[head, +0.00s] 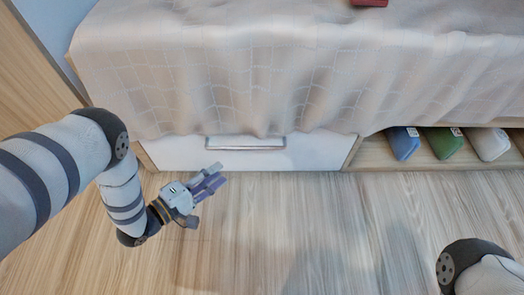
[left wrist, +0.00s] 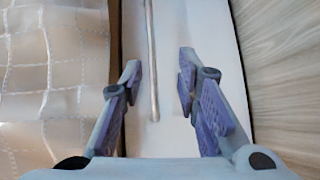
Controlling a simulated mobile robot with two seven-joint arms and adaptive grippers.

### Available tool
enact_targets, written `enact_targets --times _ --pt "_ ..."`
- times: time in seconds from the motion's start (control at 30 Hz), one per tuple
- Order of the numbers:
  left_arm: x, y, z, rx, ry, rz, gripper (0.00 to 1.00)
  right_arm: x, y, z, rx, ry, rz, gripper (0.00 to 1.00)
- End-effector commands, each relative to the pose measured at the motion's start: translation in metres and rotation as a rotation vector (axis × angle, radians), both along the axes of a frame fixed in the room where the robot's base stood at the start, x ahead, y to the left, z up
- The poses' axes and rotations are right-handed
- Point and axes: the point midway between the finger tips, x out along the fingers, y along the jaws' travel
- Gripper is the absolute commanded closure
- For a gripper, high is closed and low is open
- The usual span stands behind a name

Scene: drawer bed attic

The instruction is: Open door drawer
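The white drawer (head: 315,152) is set in the bed base under a hanging blanket. It looks shut. Its long metal handle (head: 246,143) runs along the upper part of the front. My left gripper (head: 218,176) is in front of the drawer, below the left end of the handle. In the left wrist view its purple fingers (left wrist: 160,85) are apart and empty. The handle (left wrist: 153,70) shows there as a thin bar between the fingers, farther off, with its end near the fingertips. I cannot tell any contact. My right gripper is out of view; only part of my right arm shows.
The beige blanket (head: 250,60) hangs to just above the handle. An open shelf (head: 375,152) right of the drawer holds blue (head: 403,142), green (head: 442,142) and white (head: 487,143) items. The wooden floor (head: 330,220) before the drawer is clear. A wooden panel (head: 35,75) stands at the left.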

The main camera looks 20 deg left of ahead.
Motion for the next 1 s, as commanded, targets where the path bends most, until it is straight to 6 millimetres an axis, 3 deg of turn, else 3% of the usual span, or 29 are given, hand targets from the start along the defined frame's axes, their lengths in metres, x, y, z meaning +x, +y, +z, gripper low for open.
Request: enact_targets --times 0.03,0.17,0.6,1.0 --pt "0.006 0.001 -0.007 -0.036 -0.017 -0.006 0.7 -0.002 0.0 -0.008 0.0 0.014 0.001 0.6" --pt "0.019 -0.005 -0.001 -0.074 -0.037 -0.015 0.7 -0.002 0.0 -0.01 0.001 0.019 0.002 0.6" --pt "0.104 -0.053 -0.014 -0.069 -0.035 -0.014 0.7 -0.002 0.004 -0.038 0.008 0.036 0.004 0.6" --pt "0.115 -0.059 -0.014 -0.069 -0.034 -0.011 0.73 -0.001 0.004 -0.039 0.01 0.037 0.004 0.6"
